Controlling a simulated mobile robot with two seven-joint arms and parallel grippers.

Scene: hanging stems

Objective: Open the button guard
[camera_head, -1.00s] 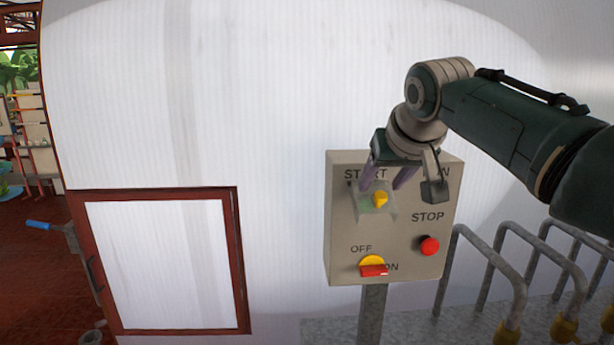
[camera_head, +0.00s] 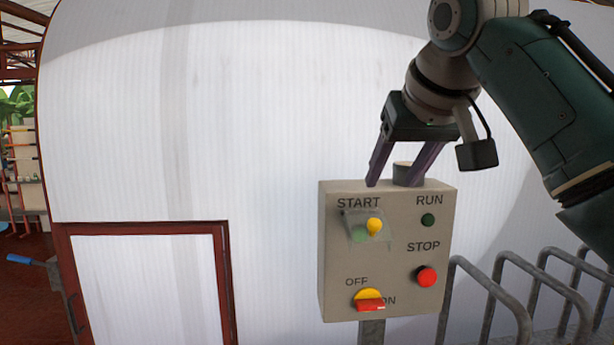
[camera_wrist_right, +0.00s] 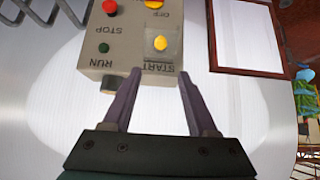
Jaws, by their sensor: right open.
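The button guard (camera_head: 355,226) is a small clear cover with a yellow knob (camera_head: 375,226), under the START label on a grey control box (camera_head: 389,290). A green button shows through it, so the guard covers the button. The knob also shows in the right wrist view (camera_wrist_right: 160,43), where the box appears upside down. My right gripper (camera_head: 393,181) is open and empty near the box's top edge, above the guard and apart from it. In the right wrist view its fingers (camera_wrist_right: 160,74) point toward the START area. My left gripper is not in view.
The box also carries a green RUN lamp (camera_head: 428,220), a red STOP button (camera_head: 426,276) and a red and yellow OFF/ON switch (camera_head: 369,300). A dark cylinder (camera_head: 408,174) stands on its top. Metal rails (camera_head: 505,290) are at the right.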

